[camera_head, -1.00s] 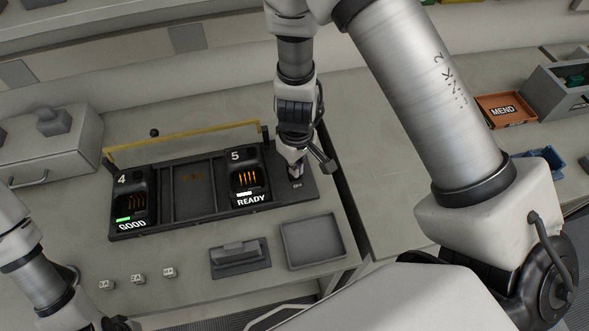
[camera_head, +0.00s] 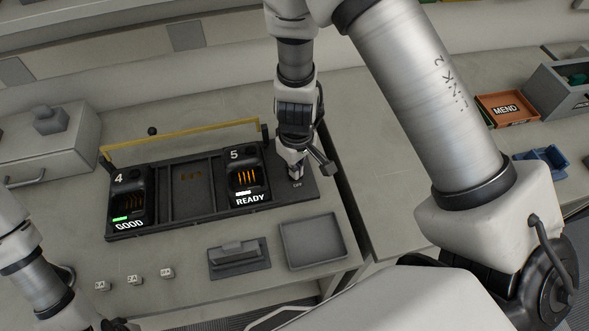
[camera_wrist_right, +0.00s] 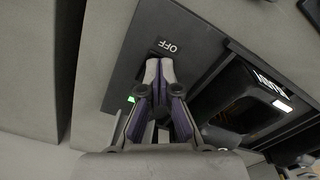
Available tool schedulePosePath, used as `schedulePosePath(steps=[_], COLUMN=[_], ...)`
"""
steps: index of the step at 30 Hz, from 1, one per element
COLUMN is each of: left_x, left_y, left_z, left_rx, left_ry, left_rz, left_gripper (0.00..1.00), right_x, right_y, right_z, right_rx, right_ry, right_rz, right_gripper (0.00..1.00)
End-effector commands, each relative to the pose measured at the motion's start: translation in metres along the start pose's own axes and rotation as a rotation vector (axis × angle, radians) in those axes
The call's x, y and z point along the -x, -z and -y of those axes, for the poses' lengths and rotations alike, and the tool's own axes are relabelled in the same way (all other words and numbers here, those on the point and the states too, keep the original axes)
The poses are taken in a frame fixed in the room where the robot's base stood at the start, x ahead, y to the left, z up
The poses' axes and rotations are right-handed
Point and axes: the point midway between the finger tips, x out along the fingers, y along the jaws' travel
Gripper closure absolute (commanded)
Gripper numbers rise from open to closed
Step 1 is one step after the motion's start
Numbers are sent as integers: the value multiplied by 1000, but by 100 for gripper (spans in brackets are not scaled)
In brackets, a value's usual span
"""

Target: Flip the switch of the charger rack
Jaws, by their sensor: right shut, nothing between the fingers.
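The charger rack (camera_head: 190,217) is a dark tray on the bench with a charger marked 4 GOOD (camera_head: 128,200) at its left and one marked 5 READY (camera_head: 246,177) at its right. The middle bay is empty. My right gripper (camera_head: 295,176) is shut and empty over the rack's right end, fingers pointing down, beside the OFF label. In the right wrist view the shut fingertips (camera_wrist_right: 160,66) sit just below the OFF label (camera_wrist_right: 168,46). A small green light (camera_wrist_right: 131,99) shows left of the fingers. The switch itself is hidden. My left arm shows at lower left; its gripper is not clearly visible.
A yellow bar (camera_head: 190,134) runs along the rack's back. A grey cradle (camera_head: 238,257) and a shallow grey tray (camera_head: 313,242) lie in front. Small labelled blocks (camera_head: 133,280) stand at front left. The orange MEND bin (camera_head: 508,109) is at right.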

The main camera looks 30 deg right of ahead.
Motion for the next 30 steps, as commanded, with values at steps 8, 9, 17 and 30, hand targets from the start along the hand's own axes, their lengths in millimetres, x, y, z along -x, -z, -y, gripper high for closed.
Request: schedulePosePath(steps=[8, 9, 17, 30], left_x=[-5, -6, -10, 6], left_y=[0, 0, 0, 0], left_z=[0, 0, 0, 0], left_rx=[0, 0, 0, 0], left_ry=[0, 0, 0, 0], left_rz=[0, 0, 0, 0], left_gripper=[100, 100, 100, 100], right_x=[-5, -5, -9, 9], right_y=[0, 0, 0, 0], right_z=[0, 0, 0, 0], right_rx=[0, 0, 0, 0], right_ry=[0, 0, 0, 0], right_rz=[0, 0, 0, 0], right_gripper=[100, 100, 100, 100])
